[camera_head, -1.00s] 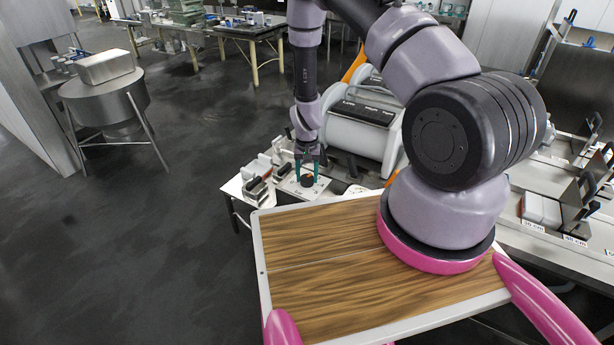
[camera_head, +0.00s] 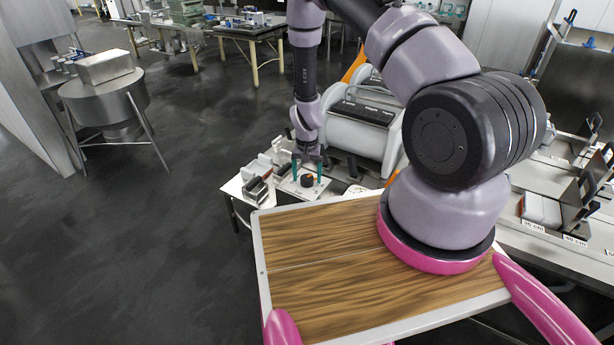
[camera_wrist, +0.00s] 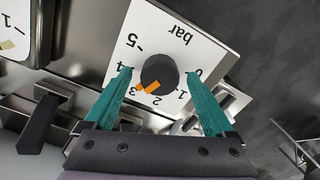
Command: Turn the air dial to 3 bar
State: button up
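The air dial (camera_wrist: 158,70) is a black round knob on a white plate (camera_wrist: 185,25) printed "bar" with a number scale. In the wrist view, its orange pointer is at the lower left of the knob, between the 4 and the 2. The dial (camera_head: 306,181) also shows in the head view, between and just below the fingertips.
A second white plate (camera_wrist: 12,40) with a scale is at the wrist view's left edge. Dark-handled metal parts lie near the dial. A large white drum-like machine (camera_head: 358,130) stands behind it to the right.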

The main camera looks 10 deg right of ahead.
aim_at(307, 177)
notch_tip(307, 177, up, 11)
dwell(0.5)
jog(key=shift+f, duration=0.1)
